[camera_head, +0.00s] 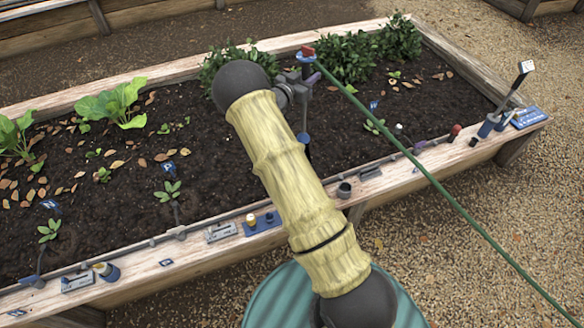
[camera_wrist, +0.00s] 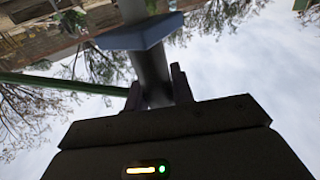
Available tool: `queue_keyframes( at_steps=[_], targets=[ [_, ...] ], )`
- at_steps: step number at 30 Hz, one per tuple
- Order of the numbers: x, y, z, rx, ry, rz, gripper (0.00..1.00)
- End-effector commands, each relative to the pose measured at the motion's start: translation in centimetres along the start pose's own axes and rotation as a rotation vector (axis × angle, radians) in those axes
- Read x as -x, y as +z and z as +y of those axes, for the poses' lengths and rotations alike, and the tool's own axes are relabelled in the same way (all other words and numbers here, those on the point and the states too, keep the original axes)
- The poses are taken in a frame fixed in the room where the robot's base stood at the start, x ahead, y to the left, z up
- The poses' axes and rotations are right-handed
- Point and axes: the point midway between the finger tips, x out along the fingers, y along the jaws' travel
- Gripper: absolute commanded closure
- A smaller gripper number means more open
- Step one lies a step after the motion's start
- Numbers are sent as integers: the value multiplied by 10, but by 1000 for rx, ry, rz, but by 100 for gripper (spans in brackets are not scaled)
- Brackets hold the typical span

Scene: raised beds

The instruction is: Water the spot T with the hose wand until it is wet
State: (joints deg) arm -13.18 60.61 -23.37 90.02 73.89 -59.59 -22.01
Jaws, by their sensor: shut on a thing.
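My gripper (camera_head: 299,82) is shut on the hose wand (camera_head: 305,112), which stands nearly upright over the raised bed. The wand has a red top and a blue lower part; its lowest end is partly hidden by my arm. In the wrist view my gripper (camera_wrist: 157,92) has its dark fingers on either side of the grey wand tube (camera_wrist: 150,68), below a blue collar. Small blue markers stand by seedlings: a right one (camera_head: 373,104), a middle one (camera_head: 169,168) and a left one (camera_head: 50,206). Their letters are too small to read surely, so I cannot tell which is T.
The green hose (camera_head: 440,188) runs from the wand's top to the lower right, across the wooden bed's front edge (camera_head: 410,173). Bushes (camera_head: 345,57) grow behind the wand. Small fittings line the front rim. Gravel (camera_head: 520,215) is open at the right.

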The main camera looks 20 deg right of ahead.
Motion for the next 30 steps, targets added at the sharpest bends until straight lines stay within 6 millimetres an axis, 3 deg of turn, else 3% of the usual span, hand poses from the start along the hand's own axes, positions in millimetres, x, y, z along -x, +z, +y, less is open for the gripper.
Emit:
queue_keyframes(
  at_steps=[10, 30],
  targets=[
    [8, 5, -46, -2, 0, 2, 100],
    [8, 5, -47, -1, 1, 2, 100]
  ],
)
